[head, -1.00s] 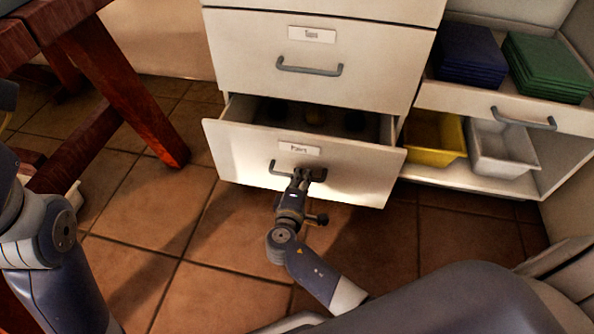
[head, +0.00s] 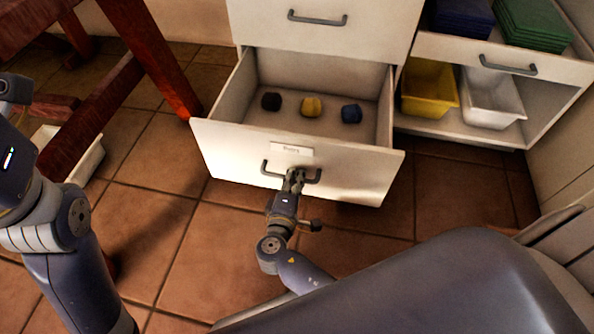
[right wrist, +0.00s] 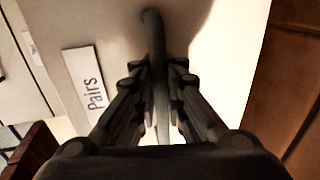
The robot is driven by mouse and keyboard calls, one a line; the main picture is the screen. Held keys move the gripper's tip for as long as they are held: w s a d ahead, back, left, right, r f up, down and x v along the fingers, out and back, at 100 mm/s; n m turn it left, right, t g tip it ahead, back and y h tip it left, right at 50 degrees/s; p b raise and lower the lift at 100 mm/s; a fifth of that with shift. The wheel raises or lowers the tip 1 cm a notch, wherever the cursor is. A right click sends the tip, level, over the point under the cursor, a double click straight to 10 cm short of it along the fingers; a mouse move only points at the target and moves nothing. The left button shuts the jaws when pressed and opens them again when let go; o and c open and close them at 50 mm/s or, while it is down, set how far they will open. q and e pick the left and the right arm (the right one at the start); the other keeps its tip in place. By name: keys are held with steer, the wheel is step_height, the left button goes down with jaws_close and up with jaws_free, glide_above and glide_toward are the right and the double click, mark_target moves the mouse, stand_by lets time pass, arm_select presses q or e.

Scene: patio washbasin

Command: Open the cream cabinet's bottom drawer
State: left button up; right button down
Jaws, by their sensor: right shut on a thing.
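The cream cabinet's bottom drawer (head: 230,150) stands well out from the cabinet in the head view. Its front carries a label that reads "Pairs" in the right wrist view (right wrist: 85,82). Its dark grey bar handle (head: 265,168) also shows in the right wrist view (right wrist: 153,30). My right gripper (head: 293,178) is shut on this handle, with its fingers on both sides of the bar. Inside the drawer lie a dark bundle (head: 271,101), a yellow bundle (head: 311,106) and a blue bundle (head: 351,113), apart from each other. My left arm is at the left edge; its fingertips are not visible.
The drawer above (head: 320,38) is closed. To the right, an open shelf holds a yellow bin (head: 430,90) and a white bin (head: 492,98), under stacks of blue and green cloths. A red-brown wooden table leg (head: 155,60) stands at the left. The tiled floor before the drawer is clear.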

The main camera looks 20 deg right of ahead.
steer(key=shift+s+a+r, duration=0.1)
steer(key=shift+s+a, duration=0.15)
steer(key=c, duration=1.7)
jaws_free()
steer(key=shift+o, duration=0.2)
steer(key=v, duration=1.2)
